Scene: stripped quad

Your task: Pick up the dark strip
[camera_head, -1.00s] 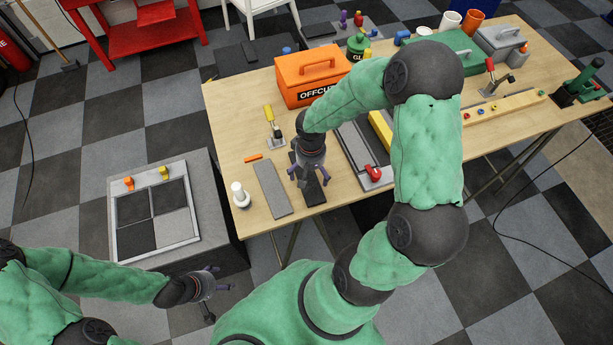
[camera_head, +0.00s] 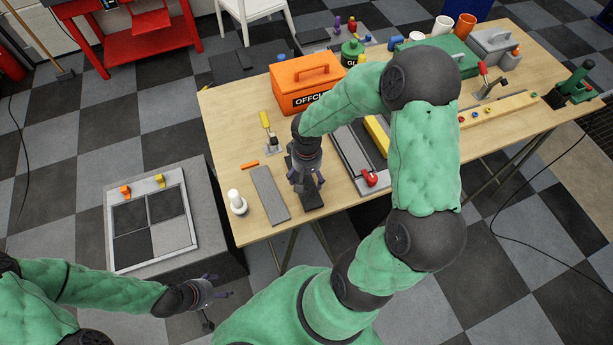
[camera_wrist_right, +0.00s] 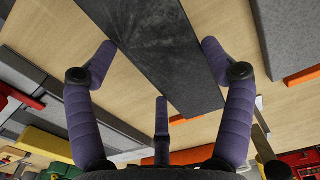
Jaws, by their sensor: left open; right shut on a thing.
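The dark strip (camera_head: 312,199) is at the table's front edge, just right of a lighter grey strip (camera_head: 270,194). My right gripper (camera_head: 306,184) is over it, pointing down, and covers its far part. In the right wrist view the dark strip (camera_wrist_right: 165,50) runs between my right fingers (camera_wrist_right: 160,55), with fingertips at both long edges, so the gripper is shut on it. I cannot tell whether the strip is clear of the tabletop. My left gripper (camera_head: 217,292) is open and empty, low in front of the grey pedestal.
An orange box (camera_head: 306,90) stands behind the strips. A yellow-handled clamp (camera_head: 268,134) and a white bottle-like item (camera_head: 236,202) are to the left. A grey fixture with a red knob (camera_head: 369,179) is close on the right. A framed checkered panel (camera_head: 110,238) tops the pedestal.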

